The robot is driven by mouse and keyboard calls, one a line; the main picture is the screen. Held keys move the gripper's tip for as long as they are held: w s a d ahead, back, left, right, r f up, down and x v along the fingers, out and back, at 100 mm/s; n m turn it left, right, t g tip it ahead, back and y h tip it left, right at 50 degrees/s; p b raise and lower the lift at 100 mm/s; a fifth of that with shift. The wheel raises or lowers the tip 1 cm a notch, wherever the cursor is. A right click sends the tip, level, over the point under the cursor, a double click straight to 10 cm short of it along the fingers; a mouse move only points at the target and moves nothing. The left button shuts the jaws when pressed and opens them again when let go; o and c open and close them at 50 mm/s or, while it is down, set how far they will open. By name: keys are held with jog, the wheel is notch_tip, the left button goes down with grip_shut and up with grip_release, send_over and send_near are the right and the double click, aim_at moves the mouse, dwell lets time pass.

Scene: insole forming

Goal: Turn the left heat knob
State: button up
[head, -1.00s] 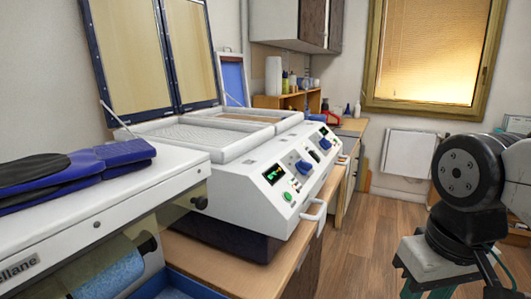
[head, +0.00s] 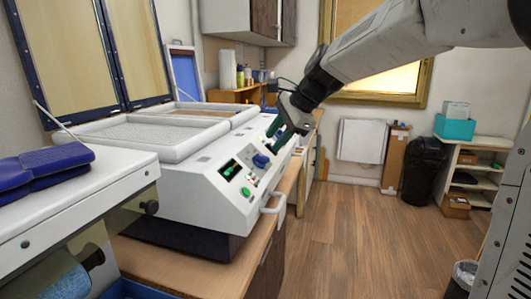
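The white forming machine (head: 185,185) stands on a wooden bench, with a sloped control panel on its right side. The left heat knob (head: 261,160) is blue and sits on the panel near the left display (head: 230,169) and a green button (head: 245,192). My gripper (head: 277,135) hangs over the panel, above and to the right of the left knob, apart from it. Its two dark green fingers are spread with a gap between them, and nothing shows in it. The right-hand part of the panel is largely hidden behind my gripper.
A white handle (head: 273,207) sticks out at the machine's front. Raised lid frames (head: 134,48) stand behind it. A white unit with blue insoles (head: 40,170) stands at the left.

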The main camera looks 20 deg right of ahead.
aim_at(262, 156)
jog(key=x, duration=0.6)
jog(key=shift+f, duration=0.15)
jog(key=shift+s, duration=0.1)
grip_shut()
